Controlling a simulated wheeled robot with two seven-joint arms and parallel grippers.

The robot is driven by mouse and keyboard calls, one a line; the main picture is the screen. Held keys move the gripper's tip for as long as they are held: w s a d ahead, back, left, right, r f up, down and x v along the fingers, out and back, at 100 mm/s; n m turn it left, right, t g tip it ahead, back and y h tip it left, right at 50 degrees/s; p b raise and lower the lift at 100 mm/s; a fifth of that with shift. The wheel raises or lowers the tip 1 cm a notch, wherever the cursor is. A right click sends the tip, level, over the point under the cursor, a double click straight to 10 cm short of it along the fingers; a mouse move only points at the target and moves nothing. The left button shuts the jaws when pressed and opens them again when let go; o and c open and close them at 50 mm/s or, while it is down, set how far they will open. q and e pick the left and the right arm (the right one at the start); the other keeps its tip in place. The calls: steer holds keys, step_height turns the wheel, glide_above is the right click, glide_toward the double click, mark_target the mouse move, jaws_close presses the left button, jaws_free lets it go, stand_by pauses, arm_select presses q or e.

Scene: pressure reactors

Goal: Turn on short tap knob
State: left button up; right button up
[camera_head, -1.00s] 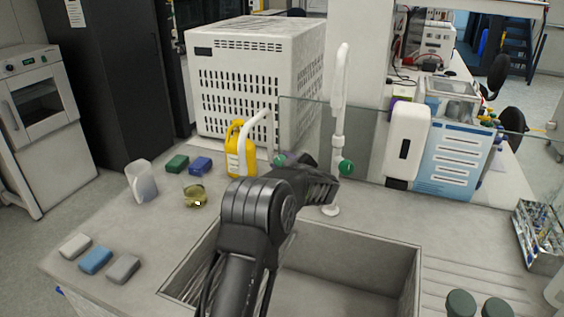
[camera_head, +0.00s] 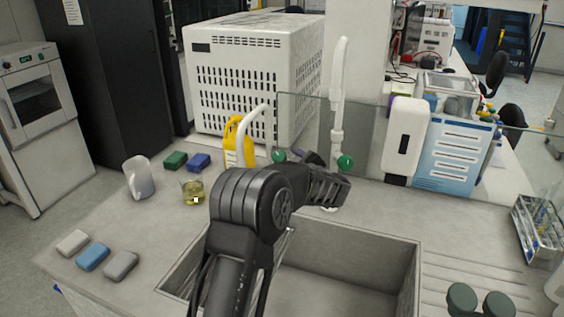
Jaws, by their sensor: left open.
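The short tap (camera_head: 243,122) is a white curved spout behind the sink. A green knob (camera_head: 279,156) shows beside it, just above my arm. The tall tap (camera_head: 338,95) stands to the right, with its own green knob (camera_head: 346,162). My left gripper (camera_head: 338,189) is open, in front of the tall tap's base and just below that tap's green knob. It appears empty, and I cannot tell whether it touches anything. My arm hides the short tap's lower part and the tall tap's base. My right gripper is out of view.
The sink (camera_head: 340,285) lies under my arm. A glass panel (camera_head: 368,140) and white dispenser (camera_head: 404,140) stand behind. A yellow bottle (camera_head: 231,140), white jug (camera_head: 139,177) and small beaker (camera_head: 193,191) are left. Two dark green rounded things (camera_head: 462,299) are at front right.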

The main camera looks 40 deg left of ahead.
arm_select(q)
steer(key=v, duration=0.3)
steer(key=shift+f, duration=0.1)
stand_by(0.6)
